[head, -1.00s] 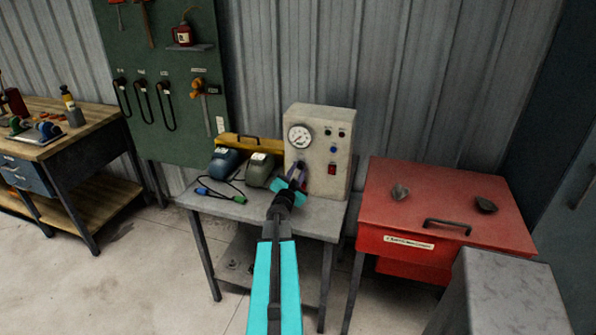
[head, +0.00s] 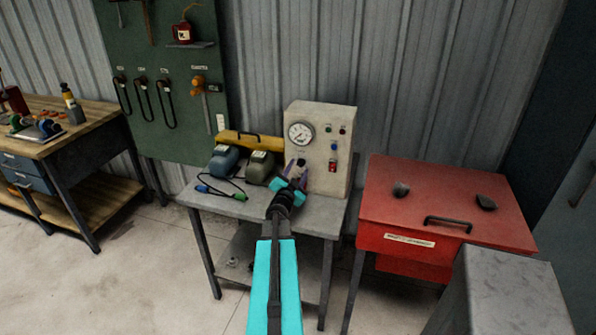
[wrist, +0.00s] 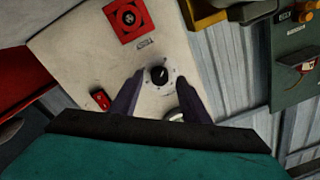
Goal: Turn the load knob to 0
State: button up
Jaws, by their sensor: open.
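The load knob (wrist: 158,76) is a small round black knob with a pale pointer line, set in a ring of marks on the cream front of the test cabinet (head: 319,165). In the wrist view its pointer leans up and slightly right; the marks are too small to read. My gripper (wrist: 160,80) is open, with one dark finger on each side of the knob and a visible gap to each. In the head view my gripper (head: 297,174) is in front of the cabinet's lower left and hides the knob.
A round gauge (head: 301,133) sits above my gripper, a red switch (head: 332,166) to its right. Blue (head: 224,162) and olive (head: 260,167) units stand left on the grey table (head: 318,221). A red chest (head: 450,205) stands right.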

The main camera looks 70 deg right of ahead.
jog(key=s+a+p, duration=0.1)
jog(key=a+p, duration=0.6)
jog(key=a, duration=0.5)
jog(key=shift+a+f, duration=0.25)
jog(key=shift+a, duration=0.1)
dwell(0.6)
jog(key=shift+s, duration=0.1)
dwell(0.6)
